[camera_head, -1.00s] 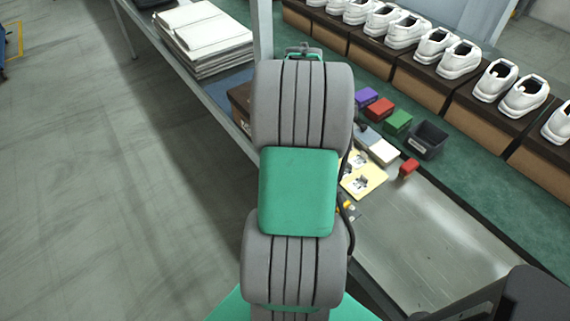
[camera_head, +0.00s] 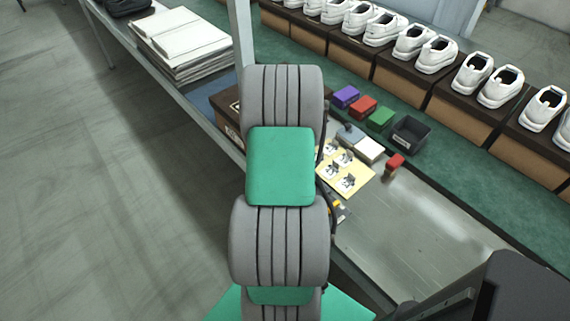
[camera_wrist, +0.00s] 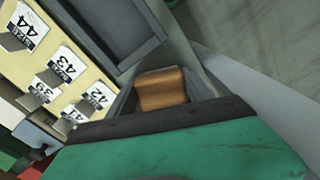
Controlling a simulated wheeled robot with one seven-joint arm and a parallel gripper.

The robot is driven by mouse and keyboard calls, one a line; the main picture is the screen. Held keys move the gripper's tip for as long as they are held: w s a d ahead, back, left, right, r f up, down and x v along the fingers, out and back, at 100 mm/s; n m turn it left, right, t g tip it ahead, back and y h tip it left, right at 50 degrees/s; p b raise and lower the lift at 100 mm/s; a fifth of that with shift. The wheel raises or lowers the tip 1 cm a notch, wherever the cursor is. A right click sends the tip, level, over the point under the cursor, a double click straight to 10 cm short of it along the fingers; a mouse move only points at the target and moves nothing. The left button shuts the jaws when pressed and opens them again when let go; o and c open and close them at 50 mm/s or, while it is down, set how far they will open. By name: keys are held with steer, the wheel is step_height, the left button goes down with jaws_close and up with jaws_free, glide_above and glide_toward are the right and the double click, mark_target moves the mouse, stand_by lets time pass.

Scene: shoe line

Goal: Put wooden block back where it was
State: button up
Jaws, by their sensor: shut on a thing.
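The wooden block (camera_wrist: 162,94), orange-brown with a stepped top, shows in the wrist view. It sits between the grey fingers of my gripper (camera_wrist: 163,86), just beyond the green and black gripper body. My gripper is shut on it. The block's lower part is hidden by the gripper body. In the head view my arm covers most of the gripper and I cannot make out the block there.
A yellow board (camera_head: 355,187) with numbered tags lies on the bench; it also shows in the wrist view (camera_wrist: 28,63). Purple (camera_head: 346,96), red (camera_head: 363,107) and green (camera_head: 381,118) boxes and a black bin (camera_head: 410,134) stand behind. The grey bench top (camera_head: 425,235) has free room.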

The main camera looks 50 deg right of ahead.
steer(key=o, duration=1.2)
steer(key=shift+f, duration=0.15)
step_height(320, 180, up, 12)
steer(key=shift+r, duration=0.2)
